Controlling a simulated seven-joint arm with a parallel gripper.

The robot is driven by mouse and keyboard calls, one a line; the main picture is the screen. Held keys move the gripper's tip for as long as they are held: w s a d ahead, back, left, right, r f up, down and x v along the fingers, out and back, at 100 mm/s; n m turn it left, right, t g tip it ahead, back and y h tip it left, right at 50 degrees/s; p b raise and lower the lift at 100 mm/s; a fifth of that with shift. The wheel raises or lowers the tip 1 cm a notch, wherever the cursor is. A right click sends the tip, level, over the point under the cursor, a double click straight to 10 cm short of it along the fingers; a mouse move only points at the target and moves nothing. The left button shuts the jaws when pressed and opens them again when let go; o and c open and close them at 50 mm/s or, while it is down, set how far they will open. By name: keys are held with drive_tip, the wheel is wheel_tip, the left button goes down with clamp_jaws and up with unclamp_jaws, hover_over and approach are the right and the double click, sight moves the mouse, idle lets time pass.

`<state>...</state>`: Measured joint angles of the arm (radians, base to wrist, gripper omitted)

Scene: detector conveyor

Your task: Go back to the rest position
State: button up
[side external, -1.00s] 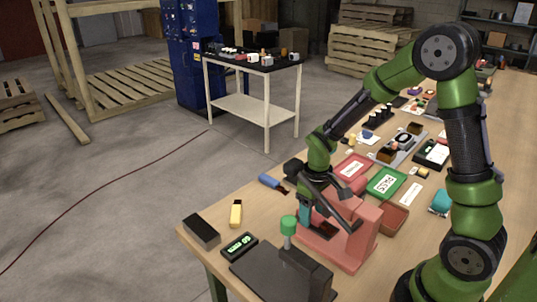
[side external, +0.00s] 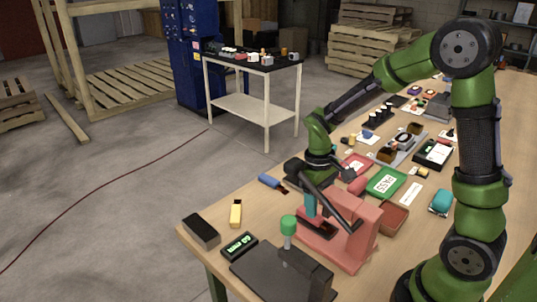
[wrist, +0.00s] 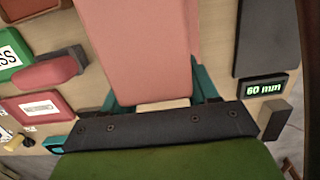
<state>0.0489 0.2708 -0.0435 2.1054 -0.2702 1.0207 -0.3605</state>
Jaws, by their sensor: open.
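My gripper (side external: 310,207) is at the pink-red fixture (side external: 352,245) near the front of the bench, with one teal finger showing against it in the side view. In the wrist view my gripper (wrist: 160,95) is open, its teal fingers apart on either side of the fixture's pink block (wrist: 148,45). A small pale patch shows between the fingers. No held object is visible. I cannot tell from these views whether the fingers touch the fixture.
A dark stand with a green knob (side external: 288,225) is in front. A display reading 60 mm (wrist: 264,90) is close by. A green PASS tray (side external: 401,179), a red tray (side external: 362,158) and a brown bin (side external: 394,218) lie near the fixture. A blue-handled tool (side external: 268,181) lies left.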

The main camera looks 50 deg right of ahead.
drive_tip(key=shift+t, duration=0.6)
drive_tip(key=r, duration=0.1)
drive_tip(key=w+r, duration=0.1)
drive_tip(key=r, duration=0.2)
drive_tip(key=shift+w, duration=0.25)
wheel_tip(320, 180, down, 8)
drive_tip(key=shift+f, duration=0.15)
drive_tip(key=shift+w+r, duration=0.1)
drive_tip(key=shift+r, duration=0.25)
drive_tip(key=shift+w+r, duration=0.1)
drive_tip(key=shift+w, duration=0.2)
drive_tip(key=w+r, duration=0.1)
drive_tip(key=w+d+m+t, duration=0.1)
drive_tip(key=w+r+m, duration=0.1)
drive_tip(key=shift+w+d+r+t, duration=0.1)
drive_tip(key=shift+d+r+t, duration=0.2)
drive_tip(key=shift+r, duration=0.05)
drive_tip(key=s+a+r+m+t, duration=0.1)
drive_tip(key=s+r+m+t, duration=0.2)
drive_tip(key=r, duration=0.6)
drive_tip(key=s+a+r+m+t, duration=0.1)
drive_tip(key=s+r+m+t, duration=0.15)
drive_tip(key=r, duration=0.75)
drive_tip(key=s+a+f+n+y, duration=0.1)
drive_tip(key=s+a+n+y, duration=0.1)
drive_tip(key=s+a, duration=0.4)
drive_tip(key=s+n, duration=0.1)
drive_tip(key=s, duration=0.1)
drive_tip(key=shift+s+f, duration=0.15)
drive_tip(key=shift+s, duration=0.2)
